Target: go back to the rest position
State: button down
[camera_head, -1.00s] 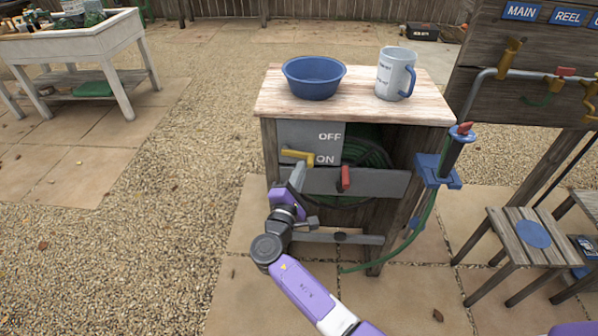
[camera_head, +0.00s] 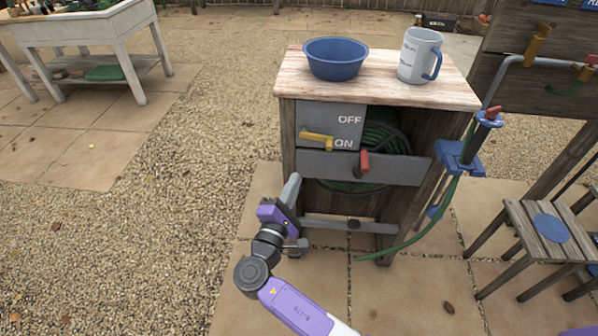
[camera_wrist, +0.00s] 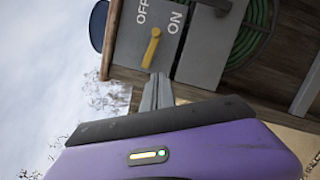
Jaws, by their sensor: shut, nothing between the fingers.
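My gripper (camera_head: 291,188) is shut and empty, in front of the left side of the wooden cabinet (camera_head: 440,95). In the head view its tip is below the yellow lever (camera_head: 316,137) and apart from it. In the wrist view the shut fingers (camera_wrist: 155,95) point toward the lever (camera_wrist: 151,48). The lever lies nearly level on a grey panel (camera_head: 352,113) marked OFF above and ON below. A red handle (camera_head: 364,162) sits on the grey bar to its right. My purple arm reaches in from the bottom of the head view.
A blue bowl (camera_head: 335,59) and a white mug (camera_head: 417,54) stand on the cabinet top. A coiled green hose (camera_head: 384,132) is inside. A hose nozzle (camera_head: 477,138) hangs at the right side. A slatted stool (camera_head: 544,232) stands at right. Gravel at left is clear.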

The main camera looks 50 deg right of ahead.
jog(key=shift+s+a+f, duration=0.1)
jog(key=shift+s+a, duration=0.1)
jog(key=shift+a, duration=0.2)
dwell(0.3)
